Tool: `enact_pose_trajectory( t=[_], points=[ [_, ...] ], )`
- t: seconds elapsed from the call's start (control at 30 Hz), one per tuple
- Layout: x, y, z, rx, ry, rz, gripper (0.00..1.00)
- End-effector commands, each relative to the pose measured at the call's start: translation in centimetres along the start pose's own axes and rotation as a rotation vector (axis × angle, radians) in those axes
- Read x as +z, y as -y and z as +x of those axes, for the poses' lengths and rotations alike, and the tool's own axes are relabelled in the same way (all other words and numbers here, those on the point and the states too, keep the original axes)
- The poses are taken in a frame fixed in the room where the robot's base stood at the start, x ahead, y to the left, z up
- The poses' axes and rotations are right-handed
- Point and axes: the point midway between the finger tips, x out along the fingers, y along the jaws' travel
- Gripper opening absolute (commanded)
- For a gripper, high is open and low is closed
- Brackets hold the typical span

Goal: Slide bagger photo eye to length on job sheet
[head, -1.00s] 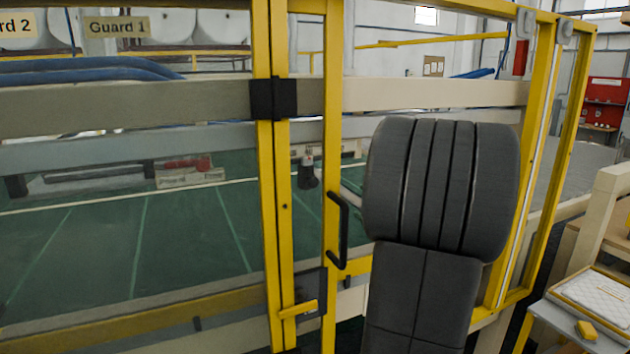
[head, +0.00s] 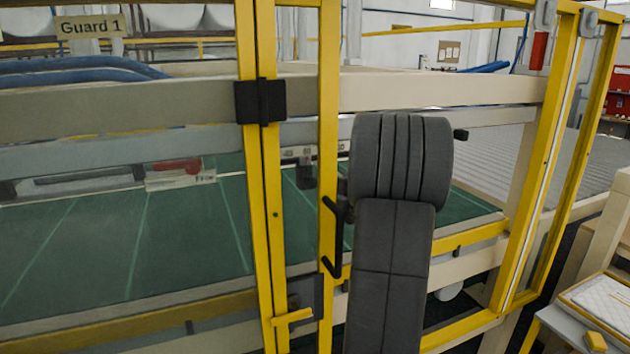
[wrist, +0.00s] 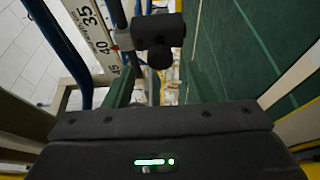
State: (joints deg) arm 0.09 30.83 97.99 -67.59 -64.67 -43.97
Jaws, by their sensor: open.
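The photo eye (wrist: 158,36) is a black block with a round knob, ahead of my gripper in the wrist view. Beside it runs a white scale (wrist: 92,35) with 35, 40 and 45 legible; a small red mark sits near 40. In the head view a dark block that looks like the photo eye (head: 306,172) hangs at the scale strip, seen between yellow posts. My gripper (wrist: 160,125) shows as a dark body with a green light across the bottom of the wrist view. It is open and apart from the photo eye. In the head view my arm hides most of it.
Yellow guard posts (head: 262,200) and a black door handle (head: 331,237) stand left of my arm. A cream beam (head: 440,90) crosses behind it. Green belt (head: 180,230) lies beyond. A table with a white quilted piece (head: 600,300) stands at lower right.

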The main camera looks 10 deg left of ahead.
Motion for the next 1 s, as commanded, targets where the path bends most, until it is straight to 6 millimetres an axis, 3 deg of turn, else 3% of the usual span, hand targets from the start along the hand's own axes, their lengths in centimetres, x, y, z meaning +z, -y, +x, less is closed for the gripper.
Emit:
enact_pose_trajectory(
  t=[0.2, 0.6, 0.67, 0.87, 0.9, 1.0],
  points=[
    [0.0, -0.1, 3.1, -0.001, -0.001, 0.000, 0.51],
    [0.0, 0.0, 4.0, 0.000, 0.001, 0.001, 0.51],
    [0.0, 0.0, 4.0, 0.000, 0.001, 0.001, 0.43],
    [0.0, 0.0, 3.9, 0.000, 0.001, 0.001, 0.04],
    [0.0, 0.0, 3.9, 0.000, 0.001, 0.001, 0.00],
    [0.1, 0.1, 3.9, 0.000, 0.001, 0.001, 0.00]
  ],
)
